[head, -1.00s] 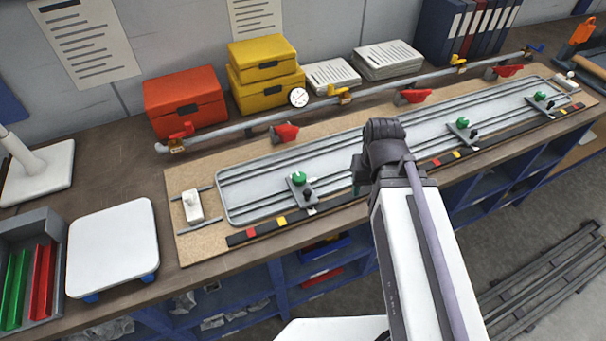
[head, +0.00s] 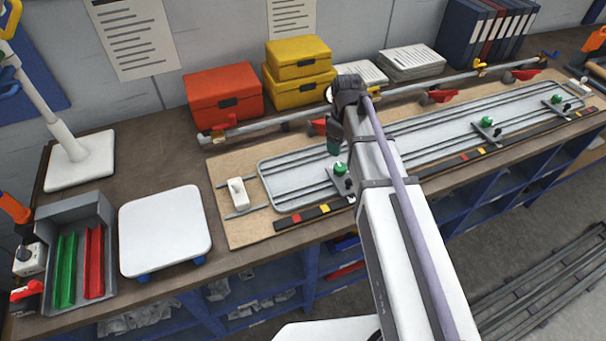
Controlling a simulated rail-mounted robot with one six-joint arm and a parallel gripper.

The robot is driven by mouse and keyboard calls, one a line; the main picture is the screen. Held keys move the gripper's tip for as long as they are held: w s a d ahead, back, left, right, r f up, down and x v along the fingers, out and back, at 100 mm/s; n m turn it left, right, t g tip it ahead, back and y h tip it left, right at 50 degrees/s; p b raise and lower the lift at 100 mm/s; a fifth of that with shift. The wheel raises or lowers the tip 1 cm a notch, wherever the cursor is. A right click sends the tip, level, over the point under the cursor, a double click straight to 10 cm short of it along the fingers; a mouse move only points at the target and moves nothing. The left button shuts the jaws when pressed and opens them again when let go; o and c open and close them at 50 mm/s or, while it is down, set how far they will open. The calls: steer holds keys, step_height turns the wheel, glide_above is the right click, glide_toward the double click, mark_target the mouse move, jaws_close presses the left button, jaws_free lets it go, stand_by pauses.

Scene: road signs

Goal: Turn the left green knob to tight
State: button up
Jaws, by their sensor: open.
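The left green knob (head: 340,169) sits on a grey plate (head: 343,182) on the near side of the grey railed track (head: 290,185). A small black knob is beside it on the same plate. My gripper (head: 334,150) points down just above and slightly left of the left green knob in the picture. It is open; its fingertips are small and partly merge with the background, and I cannot tell whether they touch the knob. Two more green knobs, a middle one (head: 487,122) and a far right one (head: 556,99), sit on similar plates along the track.
Red (head: 223,92) and yellow (head: 300,92) boxes stand at the back. A white square platform (head: 165,230) and a grey tray (head: 72,215) with green and red strips are at left.

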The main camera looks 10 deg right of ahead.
mark_target(340, 166)
steer(key=f+n+b, duration=0.1)
steer(key=f+b, duration=0.6)
steer(key=d+f+n+b, duration=0.1)
steer(key=f+b, duration=0.3)
steer(key=shift+w+f+n, duration=0.15)
steer(key=shift+w+n, duration=0.05)
steer(key=shift+n, duration=0.1)
steer(key=c, duration=0.9)
